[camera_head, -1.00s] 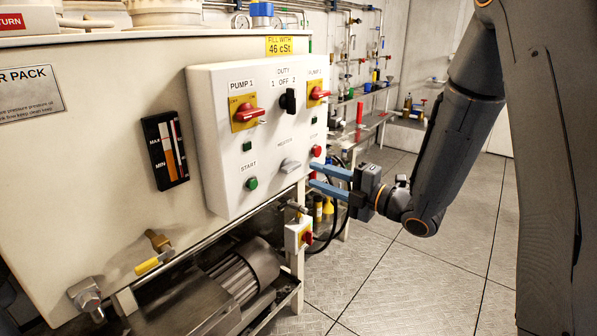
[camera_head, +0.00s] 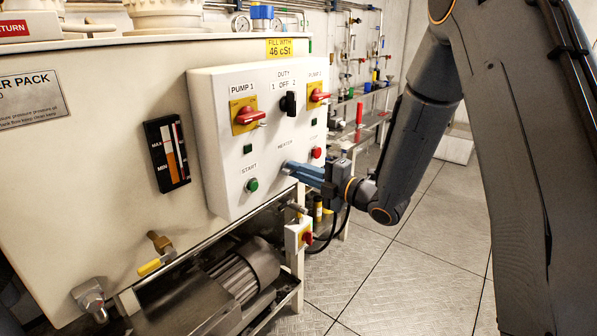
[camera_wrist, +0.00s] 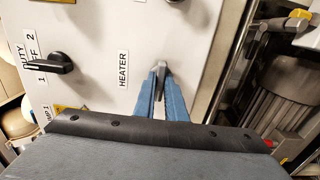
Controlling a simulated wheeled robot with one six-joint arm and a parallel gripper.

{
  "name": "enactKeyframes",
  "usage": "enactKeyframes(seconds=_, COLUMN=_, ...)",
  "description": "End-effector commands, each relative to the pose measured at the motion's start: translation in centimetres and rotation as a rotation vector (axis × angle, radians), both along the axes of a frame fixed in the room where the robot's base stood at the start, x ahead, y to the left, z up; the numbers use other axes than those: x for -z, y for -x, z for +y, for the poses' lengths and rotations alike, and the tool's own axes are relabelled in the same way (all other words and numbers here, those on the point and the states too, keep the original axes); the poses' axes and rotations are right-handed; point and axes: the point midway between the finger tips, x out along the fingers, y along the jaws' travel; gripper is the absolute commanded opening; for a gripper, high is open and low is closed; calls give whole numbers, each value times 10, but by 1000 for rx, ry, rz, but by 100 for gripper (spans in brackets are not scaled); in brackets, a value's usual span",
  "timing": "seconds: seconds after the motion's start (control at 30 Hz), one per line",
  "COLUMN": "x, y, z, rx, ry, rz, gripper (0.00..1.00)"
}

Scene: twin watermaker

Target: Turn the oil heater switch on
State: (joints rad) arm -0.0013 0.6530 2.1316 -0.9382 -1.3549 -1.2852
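The heater switch (camera_wrist: 160,82) is a grey lever knob on the white control panel (camera_head: 215,140), beside the HEATER label (camera_wrist: 123,70). In the wrist view the two blue fingers of my gripper (camera_wrist: 160,88) lie on either side of the knob, close together, and look shut on it.
The red PUMP 1 switch (camera_head: 248,115), the black DUTY selector (camera_head: 288,103) and the green START button (camera_head: 252,185) are on the same panel. A small red-knobbed box (camera_head: 299,236) and a motor (camera_head: 245,272) sit below.

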Motion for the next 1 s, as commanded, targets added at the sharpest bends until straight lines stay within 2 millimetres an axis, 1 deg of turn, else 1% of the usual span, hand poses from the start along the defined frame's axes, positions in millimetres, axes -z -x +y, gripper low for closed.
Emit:
enactKeyframes(seconds=0.27, x=1, y=0, z=0, rx=0, ry=-1, rz=5, gripper=0)
enactKeyframes(seconds=0.47, x=1, y=0, z=0, rx=0, ry=-32, rz=44, gripper=0)
enactKeyframes(seconds=0.67, x=1, y=0, z=0, rx=0, ry=-107, rz=141, gripper=0)
enactKeyframes(seconds=1.0, x=0, y=0, z=0, rx=0, ry=-299, rz=387, gripper=0)
